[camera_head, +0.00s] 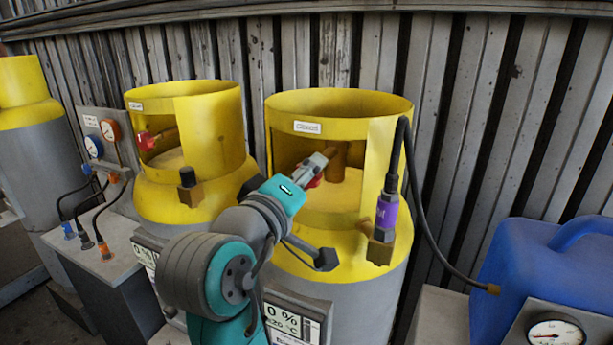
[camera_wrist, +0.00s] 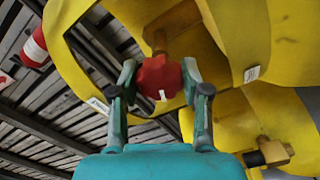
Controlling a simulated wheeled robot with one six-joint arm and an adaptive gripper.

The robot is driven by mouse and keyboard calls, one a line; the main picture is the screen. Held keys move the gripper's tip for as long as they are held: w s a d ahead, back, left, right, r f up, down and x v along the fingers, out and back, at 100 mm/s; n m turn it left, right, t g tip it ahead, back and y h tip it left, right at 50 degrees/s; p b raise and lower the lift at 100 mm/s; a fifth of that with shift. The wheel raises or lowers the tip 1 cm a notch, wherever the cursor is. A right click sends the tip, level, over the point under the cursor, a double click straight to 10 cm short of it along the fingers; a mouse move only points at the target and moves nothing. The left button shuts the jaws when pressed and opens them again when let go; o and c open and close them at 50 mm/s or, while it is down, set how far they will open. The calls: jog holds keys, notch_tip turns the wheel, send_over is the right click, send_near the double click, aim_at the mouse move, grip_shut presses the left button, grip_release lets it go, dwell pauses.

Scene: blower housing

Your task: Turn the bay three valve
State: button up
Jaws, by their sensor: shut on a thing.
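A red valve knob (camera_wrist: 158,72) with a small white mark on it sits at the end of a brass stem inside a yellow cylinder collar. My gripper (camera_wrist: 159,80) has a finger on each side of the knob and is shut on it. In the head view my gripper (camera_head: 313,170) reaches into the collar opening of the nearer yellow-and-grey cylinder (camera_head: 341,110), and only a bit of red knob (camera_head: 315,182) shows beside the fingers. The collar label (camera_head: 307,127) is too small to read, so I cannot tell the bay number.
A second yellow-topped cylinder (camera_head: 215,125) with its own red knob (camera_head: 146,140) stands to the left. A purple-banded hose fitting (camera_head: 387,212) hangs at the right of the nearer collar. A blue container (camera_head: 540,265) stands at right. A corrugated wall (camera_head: 455,110) closes the back.

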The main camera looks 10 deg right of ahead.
jog(key=n, duration=0.3)
jog(key=shift+n, duration=2.1)
jog(key=o, duration=1.2)
jog(key=shift+c, duration=0.2)
jog(key=shift+a, duration=0.1)
jog(key=v, duration=1.2)
